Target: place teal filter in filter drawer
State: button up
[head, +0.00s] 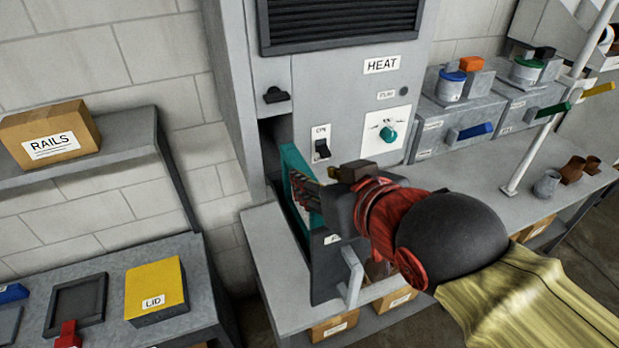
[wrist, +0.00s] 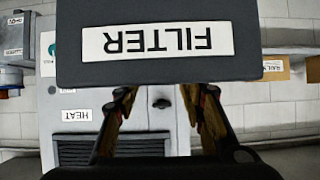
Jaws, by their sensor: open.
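The teal filter (head: 291,163) stands upright as a thin framed panel at the pulled-out filter drawer (head: 326,278), beside the tall slot in the grey heater cabinet. Its lower part is hidden by the drawer front, and I cannot tell whether it is fully seated. My gripper (head: 313,190) is open, its fingers close to the filter's right side; contact is unclear. In the wrist view, the drawer's dark front with its upside-down FILTER label (wrist: 168,41) fills the upper middle. It covers the tips of my spread fingers (wrist: 162,98), and the filter does not show there.
The grey heater cabinet (head: 345,85) has a switch and a teal knob (head: 388,134). A drawer handle (head: 352,275) sticks out in front. Grey bins (head: 470,115) stand on the right bench. A left shelf holds a RAILS box (head: 50,134); a yellow LID (head: 155,287) lies below.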

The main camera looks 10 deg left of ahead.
jog(key=b+v, duration=0.1)
jog(key=v, duration=0.5)
jog(key=shift+d, duration=0.1)
dwell(0.4)
